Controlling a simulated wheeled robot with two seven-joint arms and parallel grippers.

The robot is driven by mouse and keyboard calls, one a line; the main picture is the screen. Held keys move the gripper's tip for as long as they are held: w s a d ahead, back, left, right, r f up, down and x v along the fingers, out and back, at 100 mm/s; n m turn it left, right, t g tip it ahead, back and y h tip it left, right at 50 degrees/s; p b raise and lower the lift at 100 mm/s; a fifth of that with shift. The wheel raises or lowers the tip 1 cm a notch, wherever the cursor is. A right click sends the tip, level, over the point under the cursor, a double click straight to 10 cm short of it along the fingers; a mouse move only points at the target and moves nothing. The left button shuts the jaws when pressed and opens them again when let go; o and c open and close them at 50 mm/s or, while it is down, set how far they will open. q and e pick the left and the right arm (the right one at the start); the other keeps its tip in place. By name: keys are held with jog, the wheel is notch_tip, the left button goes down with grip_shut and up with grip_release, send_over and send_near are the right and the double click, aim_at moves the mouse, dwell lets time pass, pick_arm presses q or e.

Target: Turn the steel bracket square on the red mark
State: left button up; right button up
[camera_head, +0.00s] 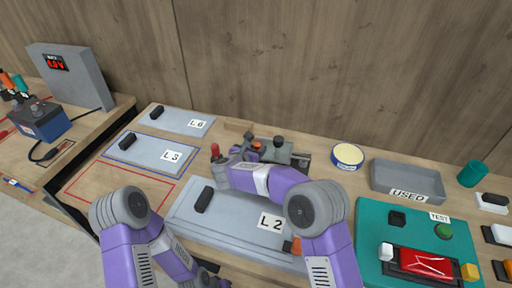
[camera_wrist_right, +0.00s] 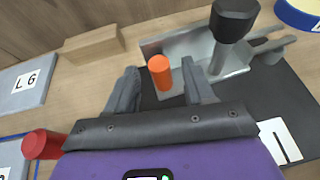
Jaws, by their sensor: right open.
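The steel bracket (camera_wrist_right: 190,48) is a grey angled piece on a dark plate in the right wrist view. In the head view the bracket (camera_head: 280,154) is partly hidden by my right arm. An orange peg (camera_wrist_right: 160,72) stands at its near side, and a black knob on a steel stem (camera_wrist_right: 235,20) rises beside it. My right gripper (camera_wrist_right: 160,80) is open, with the orange peg seen between its fingers; contact cannot be told. It also shows in the head view (camera_head: 248,150). My left gripper (camera_head: 207,270) is low at the bottom edge, mostly hidden. I cannot make out the red mark.
A red knob (camera_wrist_right: 40,145) stands left of my right gripper. A wooden block (camera_wrist_right: 92,44) lies behind it. Grey panel L2 (camera_head: 240,232) lies under my right arm. A yellow-topped tin (camera_head: 347,155) and a grey USED tray (camera_head: 405,184) stand to the right.

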jog(key=shift+x, duration=0.9)
